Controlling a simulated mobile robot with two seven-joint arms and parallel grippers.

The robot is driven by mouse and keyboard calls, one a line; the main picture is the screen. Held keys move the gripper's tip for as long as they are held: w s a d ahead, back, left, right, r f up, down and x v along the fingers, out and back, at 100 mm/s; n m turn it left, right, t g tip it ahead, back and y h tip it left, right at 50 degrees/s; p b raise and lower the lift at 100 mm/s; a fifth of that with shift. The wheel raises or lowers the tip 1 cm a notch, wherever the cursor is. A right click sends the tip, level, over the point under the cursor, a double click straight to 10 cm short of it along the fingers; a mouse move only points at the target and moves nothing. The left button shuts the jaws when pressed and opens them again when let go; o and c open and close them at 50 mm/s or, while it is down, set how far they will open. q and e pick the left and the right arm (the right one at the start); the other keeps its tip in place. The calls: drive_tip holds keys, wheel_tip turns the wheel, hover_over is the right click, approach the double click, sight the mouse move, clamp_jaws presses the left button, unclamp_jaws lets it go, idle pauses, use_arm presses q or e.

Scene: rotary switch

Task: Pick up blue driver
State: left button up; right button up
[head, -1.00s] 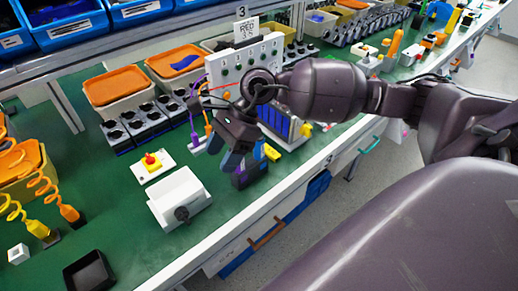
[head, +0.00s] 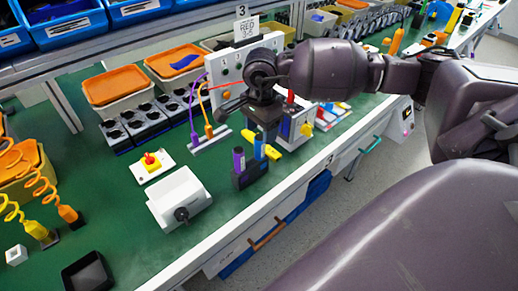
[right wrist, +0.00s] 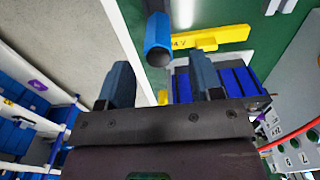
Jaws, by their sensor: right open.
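The blue driver (head: 259,147) stands in a dark holder (head: 249,176) on the green bench, to the right of a purple driver (head: 239,160). In the right wrist view the blue driver (right wrist: 158,40) shows its round end, beyond and between the fingertips. My right gripper (head: 256,112) is above and slightly behind the driver in the head view. Its two dark blue fingers are apart and empty in the right wrist view (right wrist: 162,78). Contact with the driver cannot be seen. My left gripper is not in view.
A yellow bar (right wrist: 210,41) lies beside the blue driver. A white box with a rotary knob (head: 180,200) and a yellow-red switch (head: 151,161) are to the left. A panel (head: 240,62) and a blue-slotted rack (right wrist: 215,82) are close to the gripper.

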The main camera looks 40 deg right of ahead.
drive_tip(key=shift+f, duration=0.55)
wheel_tip(320, 180, down, 3)
drive_tip(key=shift+d+f, duration=0.1)
drive_tip(key=shift+f, duration=0.45)
drive_tip(key=shift+r, duration=0.1)
drive_tip(key=c, duration=1)
wheel_tip(320, 180, up, 20)
drive_tip(key=p, duration=0.1)
